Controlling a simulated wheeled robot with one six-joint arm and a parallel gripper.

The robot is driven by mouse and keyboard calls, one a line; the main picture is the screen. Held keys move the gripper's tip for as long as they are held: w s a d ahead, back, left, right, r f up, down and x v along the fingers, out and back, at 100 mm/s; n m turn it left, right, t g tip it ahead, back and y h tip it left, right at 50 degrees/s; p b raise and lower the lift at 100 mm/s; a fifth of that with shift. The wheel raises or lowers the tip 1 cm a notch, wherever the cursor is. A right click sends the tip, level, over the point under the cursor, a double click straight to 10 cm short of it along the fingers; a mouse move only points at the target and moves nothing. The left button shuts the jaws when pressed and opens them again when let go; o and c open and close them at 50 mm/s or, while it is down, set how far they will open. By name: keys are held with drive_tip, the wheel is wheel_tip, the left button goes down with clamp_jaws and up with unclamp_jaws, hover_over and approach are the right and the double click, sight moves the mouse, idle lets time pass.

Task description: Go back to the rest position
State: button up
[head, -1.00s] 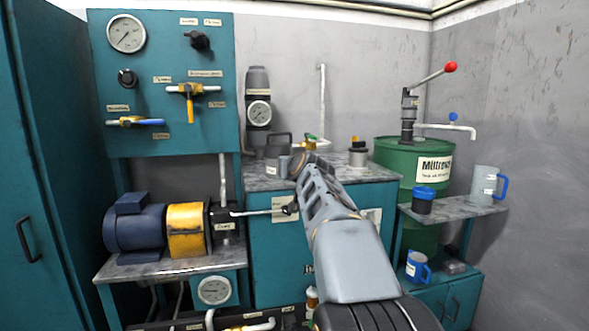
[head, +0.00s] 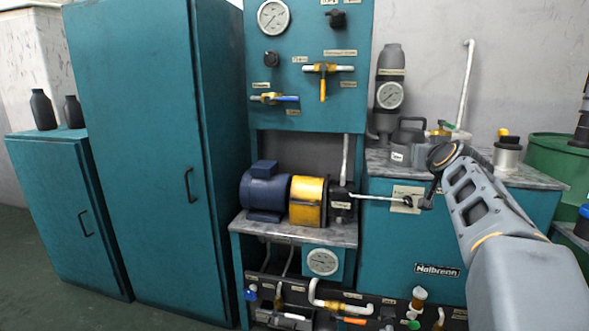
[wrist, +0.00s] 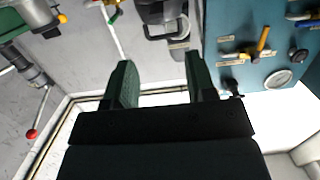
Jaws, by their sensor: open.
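My gripper (wrist: 157,82) shows in the wrist view with its two dark green fingers wide apart and nothing between them. The wrist view is upside down, with the wall panel (wrist: 250,45) at its upper right and the green drum (wrist: 22,18) at its upper left. In the head view my grey arm reaches in from the lower right, in front of the teal cabinet with the grey top. I cannot make out the gripper fingers in the head view.
The blue and yellow motor (head: 265,190) stands on a bench, with a rod (head: 375,197) reaching right from it. A grey jug (head: 405,142) and a lidded canister (head: 507,153) stand on the counter. A tall teal locker (head: 145,140) is at left, with open floor before it.

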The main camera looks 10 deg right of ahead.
drive_tip(key=s+a+r+n+g+y+p, duration=0.1)
drive_tip(key=s+a+r+g+y+p, duration=0.15)
drive_tip(key=a+p, duration=0.6)
drive_tip(key=s+a+r+n+g+y+p, duration=0.25)
drive_tip(key=a+p, duration=0.35)
drive_tip(key=p, duration=0.5)
drive_tip(key=s+a+g+p, duration=0.3)
drive_tip(key=s+a+p, duration=0.1)
drive_tip(key=s+p, duration=0.4)
drive_tip(key=s+a+r+g+p, duration=0.1)
drive_tip(key=s+a+g+p, duration=0.2)
drive_tip(key=s+a+p, duration=0.2)
drive_tip(key=s+n+p, duration=0.1)
drive_tip(key=s+p, duration=0.2)
drive_tip(key=p, duration=0.2)
drive_tip(key=shift+s+r+g+y, duration=0.2)
drive_tip(key=shift+s+g+y, duration=0.15)
drive_tip(key=shift+g+y, duration=0.05)
drive_tip(key=shift+a, duration=0.1)
drive_tip(key=shift+c, duration=0.4)
